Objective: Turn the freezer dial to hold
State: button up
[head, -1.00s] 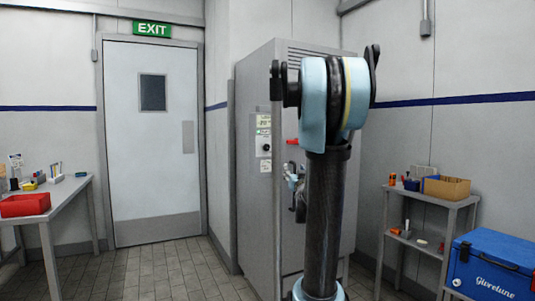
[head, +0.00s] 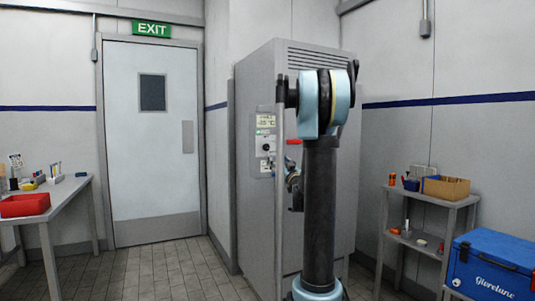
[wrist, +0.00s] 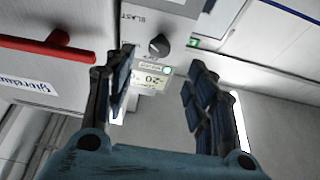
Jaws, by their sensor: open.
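The freezer (head: 255,215) is a tall grey cabinet in the middle of the head view. Its dial is a dark round knob (head: 266,147) on a light panel on the cabinet's left face. In the wrist view the dial (wrist: 159,46) shows large, with the word BLAST printed to its upper left. Its exact setting is too small to tell. My gripper (wrist: 162,68) is open and empty, its dark fingers spread either side of the dial in the picture. I cannot tell the remaining gap. In the head view my arm mostly hides the gripper.
A red handle (wrist: 45,46) lies left of the fingers in the wrist view, and a small display (wrist: 151,81) sits below the dial. A table with a red bin (head: 25,205) is left, a shelf (head: 440,197) and blue cooler (head: 492,265) right. Floor before the door is clear.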

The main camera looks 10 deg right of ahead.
aim_at(267, 149)
jog(key=x, duration=1)
jog(key=shift+w+r, duration=0.1)
jog(key=shift+w, duration=0.15)
jog(key=c, duration=1.1)
